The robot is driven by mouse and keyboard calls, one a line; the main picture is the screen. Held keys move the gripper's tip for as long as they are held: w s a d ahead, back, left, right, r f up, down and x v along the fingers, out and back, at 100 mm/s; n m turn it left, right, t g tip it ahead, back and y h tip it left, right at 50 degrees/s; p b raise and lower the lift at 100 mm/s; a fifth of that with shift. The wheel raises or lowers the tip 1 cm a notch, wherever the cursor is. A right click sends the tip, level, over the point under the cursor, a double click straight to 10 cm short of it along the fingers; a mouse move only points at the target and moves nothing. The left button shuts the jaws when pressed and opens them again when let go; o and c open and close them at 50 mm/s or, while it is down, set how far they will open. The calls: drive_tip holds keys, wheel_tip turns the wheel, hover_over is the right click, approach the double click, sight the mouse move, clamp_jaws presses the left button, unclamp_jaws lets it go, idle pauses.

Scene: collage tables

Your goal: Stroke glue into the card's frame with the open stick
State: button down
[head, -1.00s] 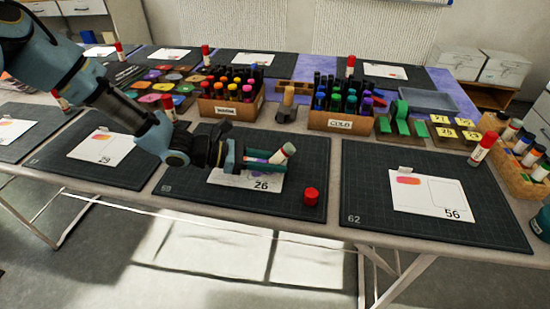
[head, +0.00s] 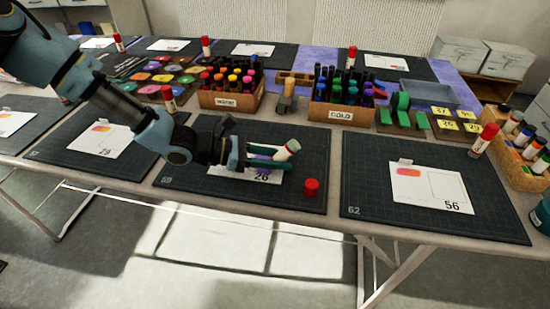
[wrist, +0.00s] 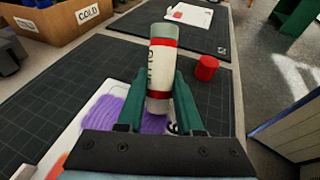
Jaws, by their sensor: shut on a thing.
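My gripper (head: 268,158) is shut on the white glue stick (head: 288,150), which leans over the card numbered 26. In the wrist view the glue stick (wrist: 160,72) shows a red band and a grey-green upper end between my fingers; its lower end is near the card, and I cannot tell whether it touches. The card (head: 262,178) lies on a dark cutting mat, largely hidden by my gripper. Purple strokes (wrist: 112,113) show on the card in the wrist view. The red cap (head: 311,187) stands apart on the mat, right of the card; it also shows in the wrist view (wrist: 206,68).
The cutting mat (head: 215,200) is bare in front of the card. Behind it stand marker boxes labelled WARM (head: 226,101) and COLD (head: 341,114). A card numbered 56 (head: 408,186) lies on the right mat, with a capped glue stick (head: 484,140) behind it.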

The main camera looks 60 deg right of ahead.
drive_tip(key=shift+s+d+r, duration=0.1)
drive_tip(key=shift+s+d, duration=0.2)
drive_tip(key=shift+s, duration=0.15)
drive_tip(key=shift+d, duration=0.1)
drive_tip(key=shift+w+d+b, duration=0.1)
drive_tip(key=shift+w+d, duration=0.3)
drive_tip(key=shift+d, duration=0.55)
drive_tip(key=shift+w+d+b, duration=0.1)
drive_tip(key=shift+w+d, duration=0.25)
drive_tip(key=shift+d, duration=0.55)
drive_tip(key=shift+w+d+b, duration=0.1)
drive_tip(key=shift+w+d, duration=0.3)
drive_tip(key=shift+d, duration=0.55)
wheel_tip(320, 180, up, 7)
drive_tip(key=p, duration=0.4)
drive_tip(key=shift+p, duration=0.4)
